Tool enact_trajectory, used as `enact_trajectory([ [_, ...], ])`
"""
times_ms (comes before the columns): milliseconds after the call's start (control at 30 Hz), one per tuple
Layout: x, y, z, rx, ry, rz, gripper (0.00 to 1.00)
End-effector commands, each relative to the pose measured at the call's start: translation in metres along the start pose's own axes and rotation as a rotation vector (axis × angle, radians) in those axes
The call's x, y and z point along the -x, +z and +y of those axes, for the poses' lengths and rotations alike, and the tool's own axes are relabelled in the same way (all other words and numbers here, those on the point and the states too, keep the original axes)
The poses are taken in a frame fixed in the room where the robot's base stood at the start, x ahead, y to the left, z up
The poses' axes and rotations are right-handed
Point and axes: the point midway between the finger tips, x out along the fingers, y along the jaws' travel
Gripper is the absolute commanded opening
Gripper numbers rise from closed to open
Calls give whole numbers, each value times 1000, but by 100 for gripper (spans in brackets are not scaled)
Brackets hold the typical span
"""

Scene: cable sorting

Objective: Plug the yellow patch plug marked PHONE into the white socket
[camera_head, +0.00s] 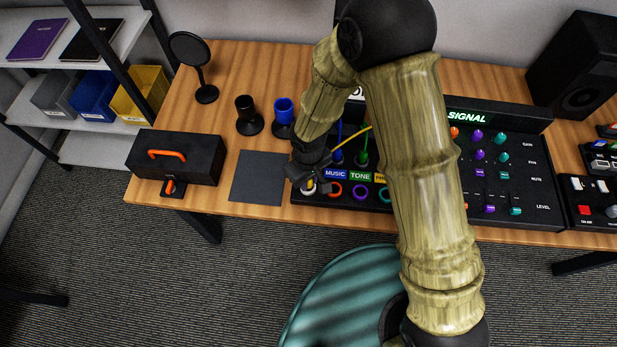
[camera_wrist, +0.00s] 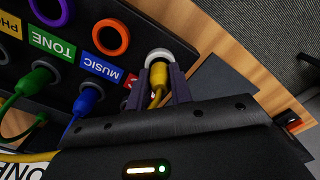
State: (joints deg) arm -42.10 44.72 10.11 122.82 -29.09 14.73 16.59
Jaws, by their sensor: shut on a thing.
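My gripper (camera_head: 309,178) is shut on the yellow plug and points down at the front left of the black patch panel. In the wrist view its fingertips (camera_wrist: 159,75) close around the yellow plug (camera_wrist: 157,76), right at the white socket (camera_wrist: 158,55). The plug's tip is hidden, so I cannot tell how deep it sits. The white socket (camera_head: 308,192) shows partly below the gripper in the head view. The yellow cable (camera_wrist: 32,157) runs back left from the plug. A yellow label reading "PHO" (camera_wrist: 9,24) is cut off at the wrist view's edge.
Orange (camera_wrist: 110,37) and purple (camera_wrist: 50,10) sockets lie beside the white one. Blue (camera_wrist: 89,97) and green (camera_wrist: 37,79) plugs stand behind, near the MUSIC and TONE labels. A dark mat (camera_head: 258,177) and a black toolbox (camera_head: 176,156) lie left of the panel.

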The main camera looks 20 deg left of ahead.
Motion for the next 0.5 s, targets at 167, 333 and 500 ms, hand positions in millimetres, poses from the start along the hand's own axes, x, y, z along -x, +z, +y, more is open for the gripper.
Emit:
enact_trajectory([
  [167, -3, 0, 0, 0, 0, 1, 0],
  [333, -2, 0, 0, 0, 0, 1, 0],
  [500, -2, 0, 0, 0, 0, 0, 27],
])
